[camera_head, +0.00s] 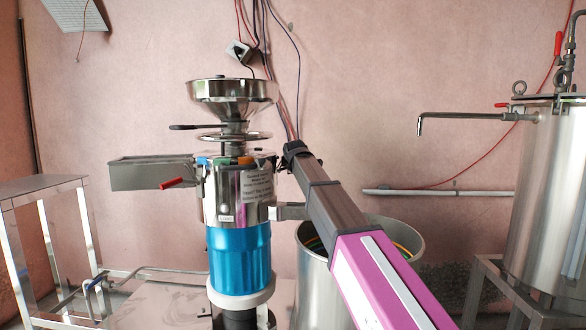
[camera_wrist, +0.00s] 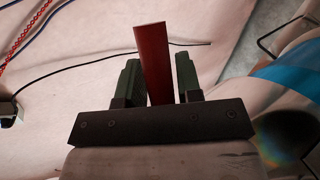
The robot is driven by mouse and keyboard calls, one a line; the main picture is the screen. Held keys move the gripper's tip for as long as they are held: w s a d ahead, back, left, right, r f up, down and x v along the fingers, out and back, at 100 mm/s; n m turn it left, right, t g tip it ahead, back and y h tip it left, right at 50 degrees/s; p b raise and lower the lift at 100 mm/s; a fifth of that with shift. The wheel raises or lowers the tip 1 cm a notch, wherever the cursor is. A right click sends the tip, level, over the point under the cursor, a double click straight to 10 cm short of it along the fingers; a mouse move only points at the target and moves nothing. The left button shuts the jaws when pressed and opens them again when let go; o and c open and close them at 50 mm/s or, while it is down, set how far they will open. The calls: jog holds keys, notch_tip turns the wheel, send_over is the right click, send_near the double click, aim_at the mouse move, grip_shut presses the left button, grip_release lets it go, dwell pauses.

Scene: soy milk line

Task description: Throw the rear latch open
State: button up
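The grinder (camera_head: 237,195) stands in the head view, with a steel hopper on top and a blue motor housing (camera_head: 238,258). A red-handled lever (camera_head: 172,182) sticks out on its left side. My arm comes from the lower right, and my gripper (camera_head: 291,152) is at the grinder's right rear side. In the wrist view, a flat red handle (camera_wrist: 155,75), seemingly the rear latch's, stands between the two green fingers of my gripper (camera_wrist: 158,60). Narrow gaps show on both sides of it, so the fingers are open around it. The latch's base is hidden.
A steel bucket (camera_head: 312,290) stands right of the grinder, below my arm. A steel chute (camera_head: 150,174) juts left. A large steel tank (camera_head: 545,190) with a spout is at the right, a metal stand (camera_head: 40,190) at the left. Cables (camera_head: 262,40) hang on the wall behind.

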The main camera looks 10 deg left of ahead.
jog(key=shift+s, duration=0.15)
jog(key=v, duration=1)
jog(key=shift+s+r, duration=0.2)
jog(key=shift+r, duration=0.05)
